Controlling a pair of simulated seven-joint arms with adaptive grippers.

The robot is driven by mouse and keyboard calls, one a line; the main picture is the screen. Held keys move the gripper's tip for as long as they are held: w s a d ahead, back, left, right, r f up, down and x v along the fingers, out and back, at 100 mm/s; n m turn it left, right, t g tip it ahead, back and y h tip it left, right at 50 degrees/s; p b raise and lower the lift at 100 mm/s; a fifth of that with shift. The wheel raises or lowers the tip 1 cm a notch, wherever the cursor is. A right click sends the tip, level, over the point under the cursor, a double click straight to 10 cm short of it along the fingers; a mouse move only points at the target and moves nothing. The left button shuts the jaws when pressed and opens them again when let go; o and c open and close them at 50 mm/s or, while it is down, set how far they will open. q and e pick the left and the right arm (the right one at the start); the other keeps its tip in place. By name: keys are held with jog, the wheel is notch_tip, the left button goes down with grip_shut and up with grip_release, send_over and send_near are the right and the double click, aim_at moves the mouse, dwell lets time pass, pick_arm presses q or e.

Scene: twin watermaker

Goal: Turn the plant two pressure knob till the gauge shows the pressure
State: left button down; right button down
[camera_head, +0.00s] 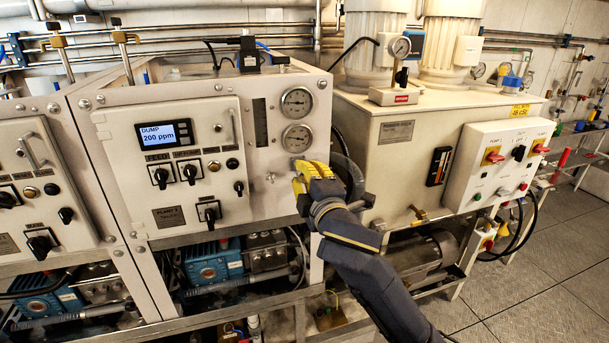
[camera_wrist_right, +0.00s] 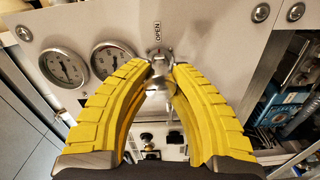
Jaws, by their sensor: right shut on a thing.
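My right gripper (camera_head: 297,176) reaches the front panel below two round gauges. In the right wrist view its yellow fingers (camera_wrist_right: 162,68) are closed on a small metal pressure knob (camera_wrist_right: 160,54), under the word OPEN. The fingers and arm hide the knob in the head view. The upper gauge (camera_head: 297,102) and lower gauge (camera_head: 297,137) are white-faced; they also show in the right wrist view as the left gauge (camera_wrist_right: 64,67) and the nearer gauge (camera_wrist_right: 112,57). Their needle readings are too small to tell. My left gripper is not in view.
A control box (camera_head: 170,165) with a display reading DUMP 200 ppm (camera_head: 166,134) and several black switches sits left of the gripper. A beige tank cabinet (camera_head: 390,150) stands to the right, with a switch box (camera_head: 500,165). Floor (camera_head: 560,260) is clear at right.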

jog(key=m, duration=0.7)
jog(key=shift+d+f, duration=0.1)
jog(key=shift+d, duration=0.05)
dwell(0.4)
jog(key=c, duration=1)
grip_release()
jog(key=shift+c, duration=0.2)
jog(key=v, duration=0.7)
jog(key=shift+s, duration=0.25)
